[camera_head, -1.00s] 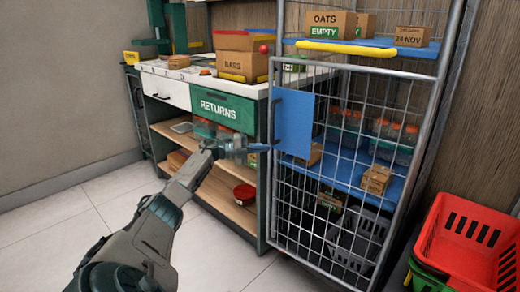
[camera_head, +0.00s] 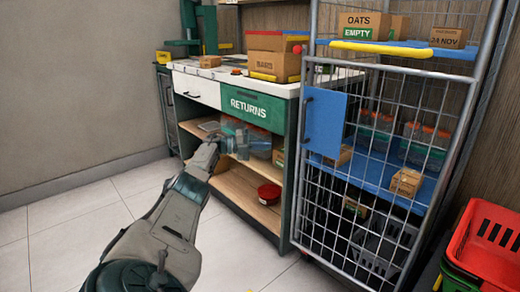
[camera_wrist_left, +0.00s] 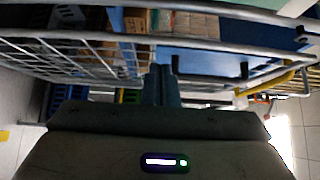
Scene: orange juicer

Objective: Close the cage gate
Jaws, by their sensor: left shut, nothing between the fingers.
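The cage gate (camera_head: 374,197) is a grey wire mesh panel with a blue plate (camera_head: 326,124) and a dark handle near its left edge. It stands across the lower front of the cage, its left edge close to the left post; I cannot tell whether it is latched. My left gripper (camera_head: 262,147) is shut and empty, to the left of the gate and apart from it in the head view. In the left wrist view its fingers (camera_wrist_left: 161,85) are together, below wire mesh (camera_wrist_left: 75,57) and a blue surface. My right gripper is not in view.
A counter with a green "RETURNS" drawer (camera_head: 250,105) and open wooden shelves stands beside the cage, behind my left gripper. The cage holds boxes and tubs on blue shelves (camera_head: 385,180). A red basket (camera_head: 485,245) is at the right. The tiled floor at left is clear.

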